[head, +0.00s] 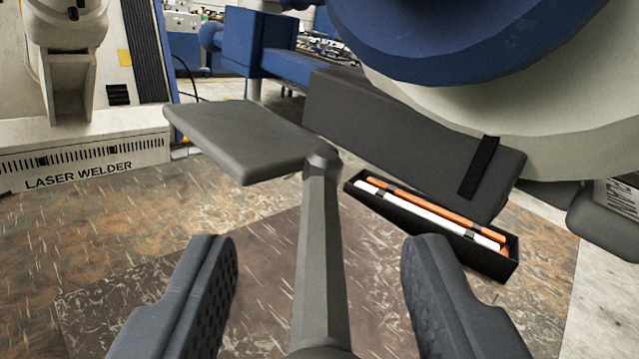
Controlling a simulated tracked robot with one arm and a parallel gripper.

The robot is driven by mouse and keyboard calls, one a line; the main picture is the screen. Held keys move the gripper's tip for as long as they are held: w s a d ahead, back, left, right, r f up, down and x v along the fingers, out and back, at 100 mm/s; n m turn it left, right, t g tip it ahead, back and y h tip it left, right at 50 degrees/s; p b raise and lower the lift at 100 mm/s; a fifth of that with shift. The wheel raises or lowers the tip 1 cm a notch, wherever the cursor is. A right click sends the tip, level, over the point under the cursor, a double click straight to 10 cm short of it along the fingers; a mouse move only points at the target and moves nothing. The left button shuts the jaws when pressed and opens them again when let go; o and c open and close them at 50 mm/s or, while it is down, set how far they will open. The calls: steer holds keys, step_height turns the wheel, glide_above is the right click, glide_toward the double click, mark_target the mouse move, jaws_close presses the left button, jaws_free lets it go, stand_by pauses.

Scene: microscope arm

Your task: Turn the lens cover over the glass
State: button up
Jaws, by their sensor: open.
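My gripper (320,242) is open, with one dark ribbed finger on each side of a dark grey bar (320,225). There is a gap between the bar and each finger in the picture. The bar runs up from the bottom edge to a knobbed top. Beside that top, a flat grey plate (240,140) extends to the left and tilts. I cannot tell for sure whether this plate is the lens cover. A large blue rounded body (450,40) with a cream underside (570,110) fills the upper right. I cannot make out the glass.
A long dark grey block (400,135) with a black strap lies behind the bar. A black tray (505,262) holds orange and white sticks right of the bar. A white laser welder (85,150) stands at the left. Brown mottled floor (140,235) is clear at lower left.

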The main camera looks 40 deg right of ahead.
steer(key=shift+x, duration=0.9)
jaws_close()
